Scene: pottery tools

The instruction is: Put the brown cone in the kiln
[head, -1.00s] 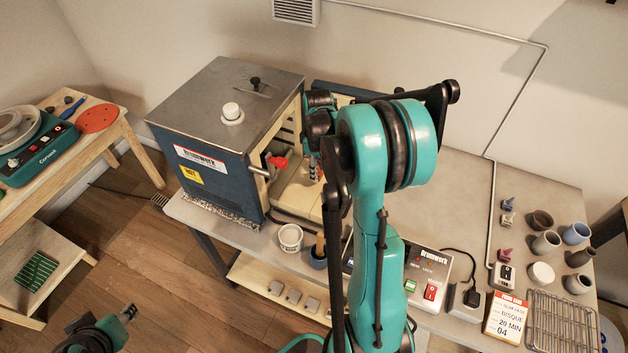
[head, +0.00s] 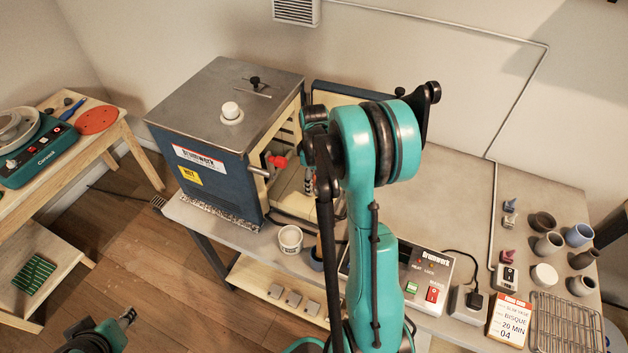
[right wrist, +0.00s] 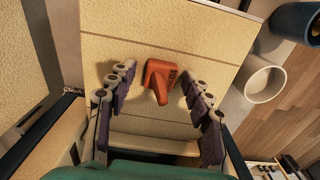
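The brown cone (right wrist: 158,80), orange-brown in this light, is on a cream surface between the spread fingers of my right gripper (right wrist: 158,88) in the right wrist view. A gap shows on each side of it, so the gripper is open and not touching it. In the head view the kiln (head: 208,155) is a blue box with a grey top and its front is open. My right gripper (head: 309,182) is at the kiln's opening, mostly hidden by my arm; the cone is hidden there. My left gripper (head: 127,318) is low at the left, away from the kiln, its fingers unclear.
A white tub (head: 290,239) and a blue jar (head: 316,258) stand before the kiln opening. The kiln's open door (head: 340,93) is behind my arm. A control box (head: 425,275), several small pots and a wire rack (head: 565,322) are on the right.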

